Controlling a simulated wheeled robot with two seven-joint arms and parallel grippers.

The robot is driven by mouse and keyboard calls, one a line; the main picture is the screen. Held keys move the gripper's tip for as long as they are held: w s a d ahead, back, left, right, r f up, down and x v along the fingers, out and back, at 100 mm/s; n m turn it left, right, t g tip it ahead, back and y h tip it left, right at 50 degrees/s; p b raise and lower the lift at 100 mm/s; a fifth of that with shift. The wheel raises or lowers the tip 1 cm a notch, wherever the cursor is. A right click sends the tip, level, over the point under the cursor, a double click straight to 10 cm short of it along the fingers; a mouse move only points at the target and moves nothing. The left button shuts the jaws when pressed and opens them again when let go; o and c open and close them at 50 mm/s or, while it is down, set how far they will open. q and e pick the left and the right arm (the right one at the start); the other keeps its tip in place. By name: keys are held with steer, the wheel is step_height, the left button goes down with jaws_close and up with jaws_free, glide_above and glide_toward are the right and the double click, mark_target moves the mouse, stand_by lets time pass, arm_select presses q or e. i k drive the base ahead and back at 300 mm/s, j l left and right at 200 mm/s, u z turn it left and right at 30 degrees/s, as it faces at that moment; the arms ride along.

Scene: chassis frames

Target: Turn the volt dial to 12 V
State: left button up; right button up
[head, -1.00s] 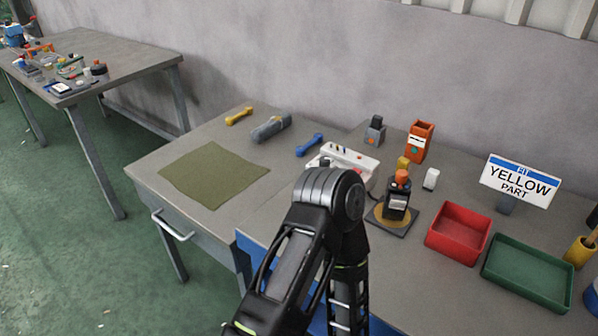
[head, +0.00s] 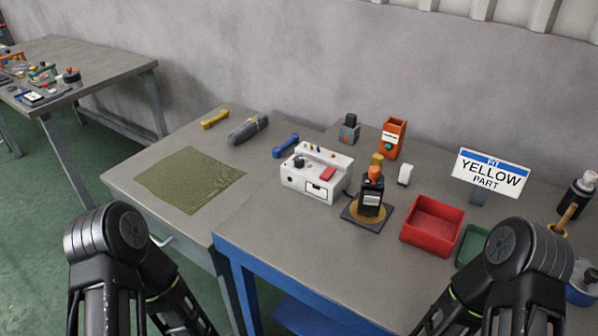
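A white box-shaped device (head: 309,185) stands on the blue-edged bench at the middle of the head view. A small dark round knob (head: 299,162) sits on its sloped top at the left, and it looks like the dial. Its markings and setting are too small to read. A red block-like part (head: 327,173) is on the device's right side, and a dark-framed panel is on its front. Both of my arms show only as dark links at the lower left and lower right. Neither gripper is in view, and nothing of mine touches the device.
A black bottle-like object (head: 371,190) on a dark base stands close right of the device. Farther right are a red tray (head: 432,226), a green tray (head: 473,245) and a sign (head: 490,172). A green mat (head: 190,181) lies left. The bench before the device is clear.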

mark_target(298, 159)
steer(key=k+j+z, duration=0.1)
steer(key=j+z, duration=0.25)
steer(key=z, duration=0.15)
steer(key=k+j+z, duration=0.1)
steer(key=j+z, duration=0.25)
steer(key=z, duration=0.15)
steer(key=k+j+z, duration=0.2)
steer(key=z, duration=0.3)
steer(key=k+j+z, duration=0.15)
steer(key=k+j, duration=0.65)
steer(key=k, duration=0.1)
